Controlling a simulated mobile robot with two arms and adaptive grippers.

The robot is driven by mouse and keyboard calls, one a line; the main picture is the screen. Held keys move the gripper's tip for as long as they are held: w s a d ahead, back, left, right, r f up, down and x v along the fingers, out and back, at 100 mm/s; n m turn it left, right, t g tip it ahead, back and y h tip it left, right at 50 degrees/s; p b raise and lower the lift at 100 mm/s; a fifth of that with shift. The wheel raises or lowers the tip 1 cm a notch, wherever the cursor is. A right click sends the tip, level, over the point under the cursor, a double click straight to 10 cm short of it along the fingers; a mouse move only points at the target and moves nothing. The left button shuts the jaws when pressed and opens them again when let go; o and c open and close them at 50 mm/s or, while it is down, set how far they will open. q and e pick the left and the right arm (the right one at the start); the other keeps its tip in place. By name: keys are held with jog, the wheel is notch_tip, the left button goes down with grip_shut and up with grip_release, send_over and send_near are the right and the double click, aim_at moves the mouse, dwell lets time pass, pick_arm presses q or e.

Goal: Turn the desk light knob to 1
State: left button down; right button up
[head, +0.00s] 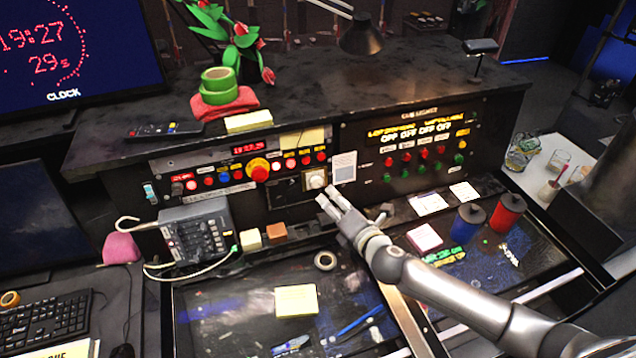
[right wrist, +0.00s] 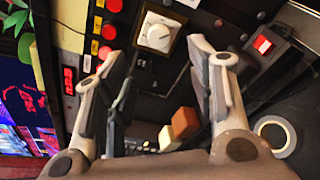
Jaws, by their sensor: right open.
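A round white knob (head: 315,180) sits on a light square plate in the black control panel (head: 375,150). It also shows in the right wrist view as a white dial (right wrist: 158,37); its setting and labels are too small to read. My right gripper (head: 331,197) is in front of and just below the knob. In the right wrist view my right gripper (right wrist: 158,58) has its fingers spread to either side of the knob with nothing between them. I cannot tell whether a finger touches the panel. A desk lamp (head: 360,38) stands above the panel. My left gripper is not in view.
Red buttons and a large red mushroom button (head: 258,170) lie left of the knob. A grey telephone-like box (head: 197,233) with a cable stands lower left. Small yellow and brown blocks (head: 277,231) sit below the panel. Red and green lights (head: 420,158) are to the right.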

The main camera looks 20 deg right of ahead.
aim_at(317, 183)
jog(key=shift+p+x, duration=0.6)
jog(key=shift+x, duration=4.05)
jog(key=shift+s+r, duration=0.1)
jog(key=c, duration=1)
jog(key=shift+c, duration=0.2)
